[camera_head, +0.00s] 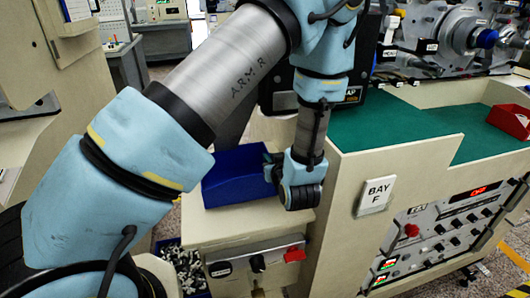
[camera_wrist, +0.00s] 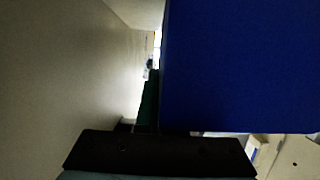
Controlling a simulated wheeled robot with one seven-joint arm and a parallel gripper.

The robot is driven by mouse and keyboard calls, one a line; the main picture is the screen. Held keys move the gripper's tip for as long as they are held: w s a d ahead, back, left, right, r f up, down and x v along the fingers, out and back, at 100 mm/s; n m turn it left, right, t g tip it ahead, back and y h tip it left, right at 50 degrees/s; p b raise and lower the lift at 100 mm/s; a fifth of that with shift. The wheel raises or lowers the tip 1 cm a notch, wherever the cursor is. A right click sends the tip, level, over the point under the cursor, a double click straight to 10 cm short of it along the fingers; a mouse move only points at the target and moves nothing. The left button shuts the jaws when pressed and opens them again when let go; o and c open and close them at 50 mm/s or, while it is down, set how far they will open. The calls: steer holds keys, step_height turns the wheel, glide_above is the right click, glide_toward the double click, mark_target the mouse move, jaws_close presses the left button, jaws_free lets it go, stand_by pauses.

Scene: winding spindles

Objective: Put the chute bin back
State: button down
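A blue bin (camera_head: 228,180) sits on the cream ledge in the head view, just left of my gripper. My gripper (camera_head: 290,190) is at the right end of the bin, with its dark fingers close to the bin's side. In the wrist view a blue wall (camera_wrist: 240,65), likely the same bin, fills the upper right. A black part of my gripper (camera_wrist: 160,155) spans the bottom of that view. The contact between fingers and bin is hidden, so I cannot tell whether the bin is gripped.
A red bin (camera_head: 510,121) sits on the green top (camera_head: 400,125). A container of metal parts (camera_head: 187,268) is low at left. A red switch (camera_head: 294,254) is on the ledge front.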

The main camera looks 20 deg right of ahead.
mark_target(263, 151)
steer(key=w+p, duration=0.1)
steer(key=w, duration=0.3)
steer(key=shift+w+d+p, duration=0.15)
steer(key=shift+w+p, duration=0.15)
steer(key=shift+w, duration=0.05)
steer(key=shift+s+f, duration=0.2)
steer(key=shift+f, duration=0.7)
steer(key=c, duration=1)
jaws_free()
steer(key=shift+c, duration=0.2)
steer(key=shift+s+r, duration=0.1)
steer(key=shift+r, duration=0.1)
steer(key=b+v, duration=0.2)
steer(key=v, duration=1)
steer(key=shift+b, duration=0.4)
